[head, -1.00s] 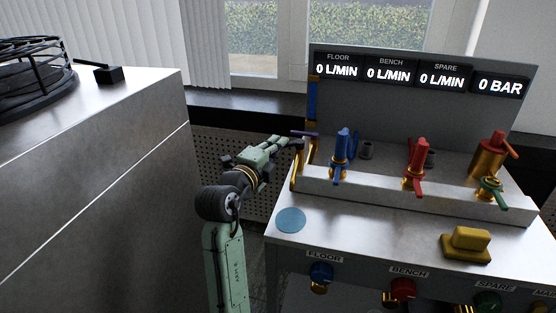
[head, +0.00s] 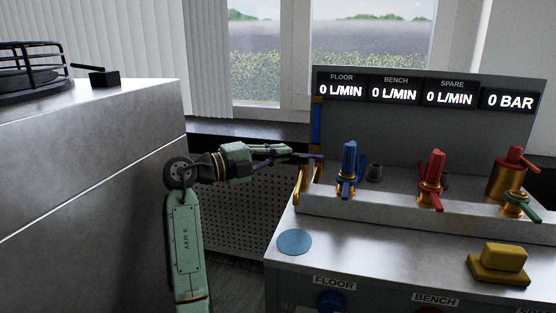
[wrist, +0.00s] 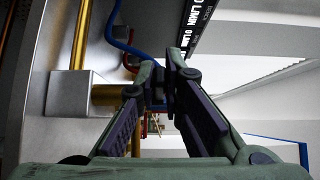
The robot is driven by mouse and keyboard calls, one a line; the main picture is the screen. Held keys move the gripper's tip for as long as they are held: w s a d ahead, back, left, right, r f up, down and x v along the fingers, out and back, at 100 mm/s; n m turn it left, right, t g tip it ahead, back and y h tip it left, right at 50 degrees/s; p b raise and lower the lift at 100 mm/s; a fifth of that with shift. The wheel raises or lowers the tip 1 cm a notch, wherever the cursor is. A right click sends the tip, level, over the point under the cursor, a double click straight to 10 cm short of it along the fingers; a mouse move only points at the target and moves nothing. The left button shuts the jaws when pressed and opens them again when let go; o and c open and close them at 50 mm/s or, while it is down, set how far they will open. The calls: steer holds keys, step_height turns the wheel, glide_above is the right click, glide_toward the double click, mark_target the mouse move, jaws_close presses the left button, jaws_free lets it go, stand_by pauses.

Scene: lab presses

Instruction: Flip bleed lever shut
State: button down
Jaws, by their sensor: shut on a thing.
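The bleed lever (head: 315,157) is a small purple handle at the left end of the bench's valve rail, beside brass pipes (head: 305,183). It lies about level, pointing left. My gripper (head: 297,157) reaches in from the left at the lever's height, with its fingertips on the handle's left end. In the wrist view my gripper (wrist: 163,88) has its long fingers converging at the tips. The fingers hide most of what is held there.
Blue (head: 348,170) and red (head: 432,182) valves stand along the rail, with a brass cylinder (head: 505,182) at right. A yellow block (head: 502,260) and a blue disc (head: 294,242) are on the bench top. A metal cabinet (head: 90,190) is at left. The displays (head: 395,92) read zero.

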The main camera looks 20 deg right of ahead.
stand_by(0.3)
steer(key=c, duration=1.7)
jaws_free()
